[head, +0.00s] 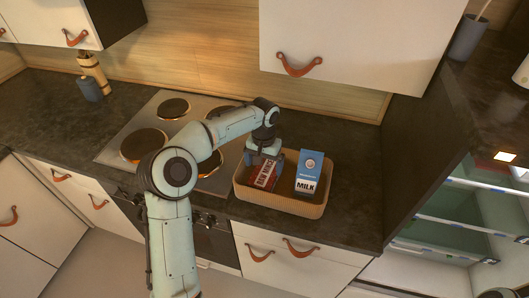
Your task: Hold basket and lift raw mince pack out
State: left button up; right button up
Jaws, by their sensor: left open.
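A woven tan basket (290,206) stands on the dark counter, right of the stove. In its left part is the raw mince pack (265,178), red and dark with white lettering, leaning at a tilt. A blue and white milk carton (309,172) is in the basket's right part. My left gripper (262,160) points down at the top end of the mince pack with its jaws open. It hides that end, and I cannot tell whether the fingers touch the pack. My right gripper is out of view.
The stove (147,144) with round hotplates lies left of the basket. A wall cabinet (350,45) hangs above and behind it. A tall dark panel (413,140) and an open fridge compartment (450,215) are to the right. Narrow counter strips around the basket are clear.

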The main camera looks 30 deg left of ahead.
aim_at(264, 173)
pick_arm(q)
notch_tip(264, 173, down, 7)
jog(key=shift+w, duration=0.1)
dwell(0.3)
